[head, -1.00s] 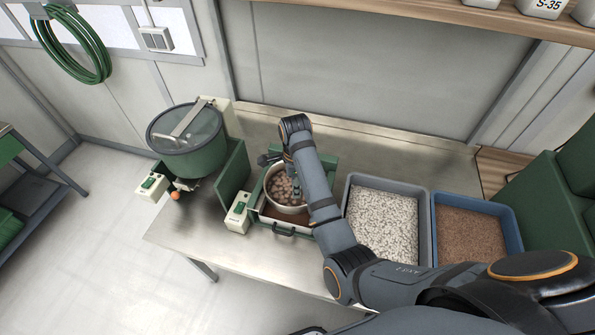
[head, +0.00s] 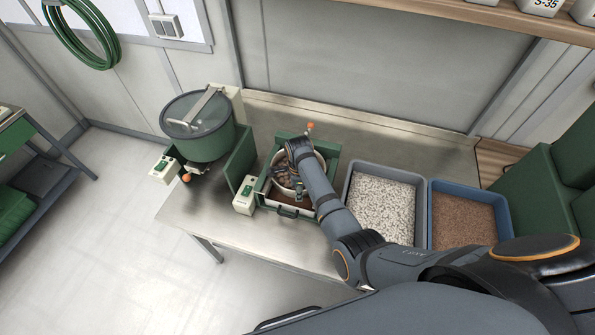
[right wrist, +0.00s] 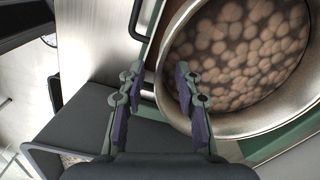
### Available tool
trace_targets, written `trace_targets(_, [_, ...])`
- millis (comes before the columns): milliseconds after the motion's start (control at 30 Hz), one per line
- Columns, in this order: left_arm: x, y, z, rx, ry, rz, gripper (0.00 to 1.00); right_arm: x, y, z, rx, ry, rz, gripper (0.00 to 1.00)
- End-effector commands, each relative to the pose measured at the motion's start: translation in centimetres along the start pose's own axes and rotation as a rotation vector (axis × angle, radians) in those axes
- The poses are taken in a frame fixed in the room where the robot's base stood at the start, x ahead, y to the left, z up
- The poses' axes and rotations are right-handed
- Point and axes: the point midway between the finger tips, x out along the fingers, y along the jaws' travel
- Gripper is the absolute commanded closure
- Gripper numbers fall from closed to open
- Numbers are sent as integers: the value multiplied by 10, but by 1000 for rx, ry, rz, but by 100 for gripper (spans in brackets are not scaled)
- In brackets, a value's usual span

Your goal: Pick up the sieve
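The sieve is a round pale metal vessel full of brown round pebbles (right wrist: 245,45), seated in a green sifting unit (head: 332,165). Its rim (right wrist: 262,122) fills the right side of the right wrist view. In the head view my right arm and wrist cover much of it. My right gripper (right wrist: 156,74) is open. Its two fingers appear on either side of the sieve's near rim, one outside it and one over the inside. I cannot tell whether they touch it. My left gripper is not in view.
A lidded green hopper (head: 205,140) stands left on the metal bench (head: 195,205). A grey tray of white granules (head: 355,195) and a blue tray of brown granules (head: 507,205) stand to the right. A control box (head: 243,196) sits beside the sifting unit.

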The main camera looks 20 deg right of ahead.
Motion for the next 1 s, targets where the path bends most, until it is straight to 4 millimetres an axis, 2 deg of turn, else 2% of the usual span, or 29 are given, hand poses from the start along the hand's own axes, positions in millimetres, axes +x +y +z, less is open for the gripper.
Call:
trace_targets(100, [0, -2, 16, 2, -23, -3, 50, 1, 0, 0, 0, 0, -1, 66])
trace_targets(167, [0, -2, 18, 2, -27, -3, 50, 1, 0, 0, 0, 0, -1, 66])
trace_targets(433, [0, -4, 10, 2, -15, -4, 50, 1, 0, 0, 0, 0, 0, 100])
trace_targets(633, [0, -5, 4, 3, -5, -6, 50, 1, 0, 0, -1, 0, 0, 100])
trace_targets(1000, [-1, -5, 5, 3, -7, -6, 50, 0, 0, 0, -1, 1, 1, 100])
